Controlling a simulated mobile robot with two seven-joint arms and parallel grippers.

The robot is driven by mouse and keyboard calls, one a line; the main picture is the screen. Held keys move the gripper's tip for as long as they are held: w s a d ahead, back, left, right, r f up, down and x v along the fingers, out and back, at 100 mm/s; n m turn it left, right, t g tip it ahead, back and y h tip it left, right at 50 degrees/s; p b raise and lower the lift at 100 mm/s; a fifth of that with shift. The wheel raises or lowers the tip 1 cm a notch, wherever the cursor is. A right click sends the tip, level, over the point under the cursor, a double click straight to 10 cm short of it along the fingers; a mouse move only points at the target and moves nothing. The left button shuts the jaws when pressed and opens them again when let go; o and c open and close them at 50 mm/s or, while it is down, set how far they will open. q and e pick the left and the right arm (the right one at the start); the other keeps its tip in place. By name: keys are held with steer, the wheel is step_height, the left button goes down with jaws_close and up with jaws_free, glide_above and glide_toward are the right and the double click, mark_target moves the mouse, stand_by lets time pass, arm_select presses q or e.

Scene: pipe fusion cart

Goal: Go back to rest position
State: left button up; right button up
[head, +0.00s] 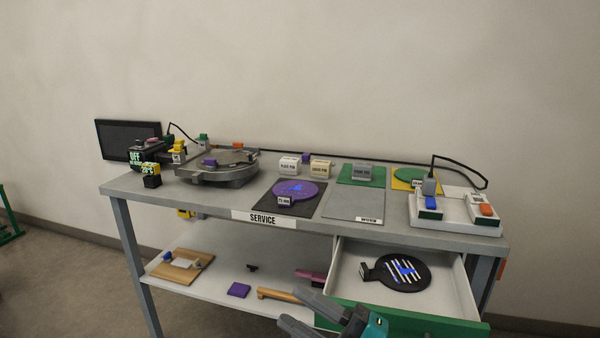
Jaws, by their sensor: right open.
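My right gripper (291,306) shows at the bottom edge of the head view, in front of the cart's lower shelf and left of the open drawer. Its two grey fingers are apart, with nothing seen between them. The teal part of the same arm overlaps the drawer's green front (428,322). My left gripper is not in view.
The grey cart (365,233) carries a round clamp device (217,172), a purple disc (296,192), labelled blocks and a white power strip (453,219). The open drawer (452,284) holds a black striped disc (402,273). Tools lie on the lower shelf (215,270).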

steer(key=w+d+f+m+t+h+p, duration=0.1)
steer(key=d+f+m+t+h, duration=0.5)
steer(key=m, duration=0.5)
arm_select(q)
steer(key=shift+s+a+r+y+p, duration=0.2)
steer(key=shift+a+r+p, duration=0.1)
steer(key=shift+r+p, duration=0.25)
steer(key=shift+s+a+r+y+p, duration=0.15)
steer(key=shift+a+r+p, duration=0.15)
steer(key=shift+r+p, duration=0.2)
arm_select(e)
steer(key=s+d+f+m+g+h, duration=0.2)
steer(key=s+d+f+m+h, duration=0.3)
steer(key=f, duration=0.3)
steer(key=s+d+f+m+g+h, duration=0.3)
steer(key=s+d+f+m+h, duration=0.3)
steer(key=s+f, duration=0.2)
steer(key=shift+f+m, duration=0.4)
steer(key=shift+f, duration=0.4)
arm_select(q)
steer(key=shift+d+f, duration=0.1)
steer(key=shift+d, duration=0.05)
